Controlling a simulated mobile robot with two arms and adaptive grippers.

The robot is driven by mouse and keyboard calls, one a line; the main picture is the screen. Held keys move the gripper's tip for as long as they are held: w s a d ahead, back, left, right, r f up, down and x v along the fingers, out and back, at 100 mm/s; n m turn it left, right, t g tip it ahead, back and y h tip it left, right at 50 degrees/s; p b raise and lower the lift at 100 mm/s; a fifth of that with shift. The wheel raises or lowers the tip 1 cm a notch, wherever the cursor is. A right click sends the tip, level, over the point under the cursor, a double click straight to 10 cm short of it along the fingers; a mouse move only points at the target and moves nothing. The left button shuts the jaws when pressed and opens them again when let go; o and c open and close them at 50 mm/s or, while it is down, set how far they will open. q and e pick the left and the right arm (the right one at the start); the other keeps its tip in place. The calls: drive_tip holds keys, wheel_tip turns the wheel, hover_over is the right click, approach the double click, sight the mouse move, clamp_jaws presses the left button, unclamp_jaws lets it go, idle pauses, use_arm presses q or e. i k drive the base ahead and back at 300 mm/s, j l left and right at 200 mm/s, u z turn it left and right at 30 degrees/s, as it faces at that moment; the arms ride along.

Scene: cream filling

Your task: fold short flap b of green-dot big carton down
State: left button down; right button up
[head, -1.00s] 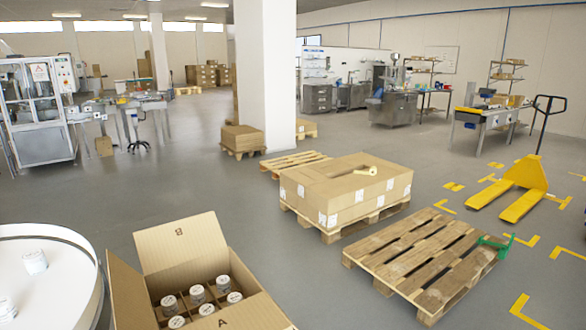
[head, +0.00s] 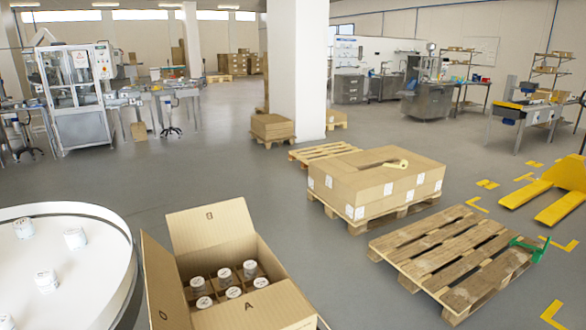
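An open big cardboard carton (head: 175,290) stands at the bottom of the head view, with several white-lidded jars (head: 224,273) between cardboard dividers inside. Its short flap b (head: 212,228), marked B, is at the far side and stands up, leaning slightly back. A flap at the left (head: 163,282) also stands up. The panel marked A (head: 250,309) is at the near side; I cannot tell whether it is folded in or out. No green dot is visible. Neither of my grippers shows.
A round white table (head: 105,222) with several jars (head: 75,238) stands left of the carton. Grey floor behind the carton is clear.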

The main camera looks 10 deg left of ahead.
sight(201, 227)
drive_tip(key=i+l+u, duration=0.45)
drive_tip(key=l, duration=0.3)
drive_tip(key=i+l+u, duration=0.2)
drive_tip(key=l+u, duration=0.2)
drive_tip(key=l, duration=0.45)
drive_tip(key=i+l+u, duration=0.15)
drive_tip(key=l+u, duration=0.3)
drive_tip(key=l, duration=0.5)
drive_tip(key=l+u, duration=0.4)
drive_tip(key=l, duration=0.5)
drive_tip(key=i+l+u, duration=0.2)
drive_tip(key=l, duration=0.15)
drive_tip(key=i+l+u, duration=0.2)
drive_tip(key=l+u, duration=0.2)
drive_tip(key=l, duration=0.25)
drive_tip(key=i+l+u, duration=0.1)
drive_tip(key=l+u, duration=0.15)
drive_tip(key=l, duration=0.15)
